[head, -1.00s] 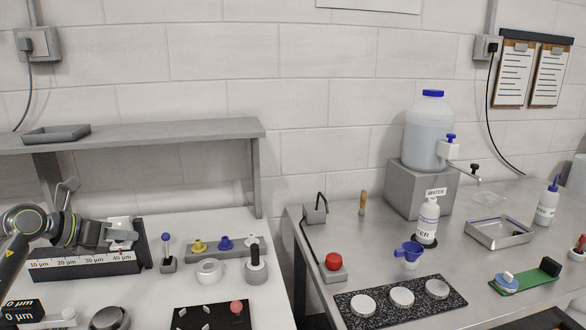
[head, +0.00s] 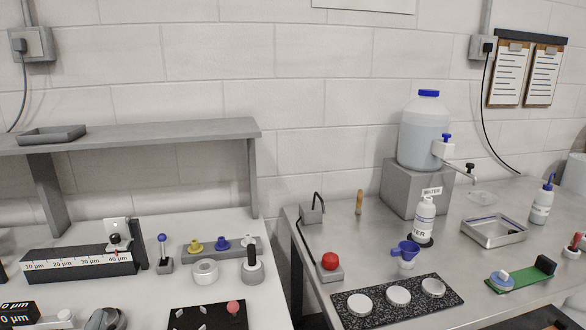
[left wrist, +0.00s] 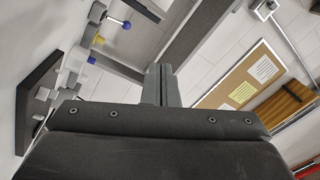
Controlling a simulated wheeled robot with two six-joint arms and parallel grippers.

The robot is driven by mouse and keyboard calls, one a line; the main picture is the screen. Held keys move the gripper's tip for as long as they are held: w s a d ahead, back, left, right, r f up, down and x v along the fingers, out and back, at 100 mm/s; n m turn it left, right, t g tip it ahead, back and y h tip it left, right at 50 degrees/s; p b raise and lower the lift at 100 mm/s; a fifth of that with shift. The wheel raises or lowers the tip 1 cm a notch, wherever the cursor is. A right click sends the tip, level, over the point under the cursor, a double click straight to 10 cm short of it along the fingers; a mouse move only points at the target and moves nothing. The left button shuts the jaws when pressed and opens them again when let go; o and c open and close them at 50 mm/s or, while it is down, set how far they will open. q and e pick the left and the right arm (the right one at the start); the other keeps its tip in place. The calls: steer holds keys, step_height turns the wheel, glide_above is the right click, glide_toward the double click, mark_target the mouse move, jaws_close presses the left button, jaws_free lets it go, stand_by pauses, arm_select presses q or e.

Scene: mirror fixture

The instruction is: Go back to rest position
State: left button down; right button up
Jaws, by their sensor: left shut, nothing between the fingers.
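My left gripper (left wrist: 162,88) shows in the left wrist view, its two grey fingers shut together with nothing between them. In the head view the left arm is out of the picture, apart from a possible dark bit at the left edge. The fixture (head: 80,263) with a micrometre scale stands on the white table, with a white plate (head: 115,227) and a dark knob at its right end. No gripper touches it. My right gripper is not in view.
A grey shelf (head: 130,135) stands above the back of the white table. A grey rack (head: 222,248) holds several coloured pegs. The steel table (head: 460,240) on the right carries a water jug (head: 424,132), a bottle (head: 424,222) and a black speckled mat (head: 395,318) with white discs.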

arm_select(q)
steer(key=s+d+f+n+g, duration=0.1)
steer(key=s+f+n+g, duration=0.75)
steer(key=s+f, duration=0.6)
steer(key=s+d+f+n+g+h, duration=0.1)
steer(key=s+d+f+g+h, duration=0.15)
steer(key=s, duration=0.45)
steer(key=s+d+f+g+h, duration=0.1)
steer(key=s+d+f+g, duration=0.1)
steer(key=s+d+g, duration=0.35)
steer(key=s+x, duration=0.2)
steer(key=x, duration=1)
steer(key=s+f+x, duration=0.1)
steer(key=s+x, duration=0.2)
steer(key=x, duration=0.9)
steer(key=s+d+f+g, duration=0.1)
steer(key=s+f, duration=1.4)
steer(key=f, duration=0.1)
steer(key=shift+s+d+f, duration=0.2)
steer(key=shift+s+f, duration=0.05)
steer(key=shift+f, duration=0.05)
steer(key=shift+h, duration=0.25)
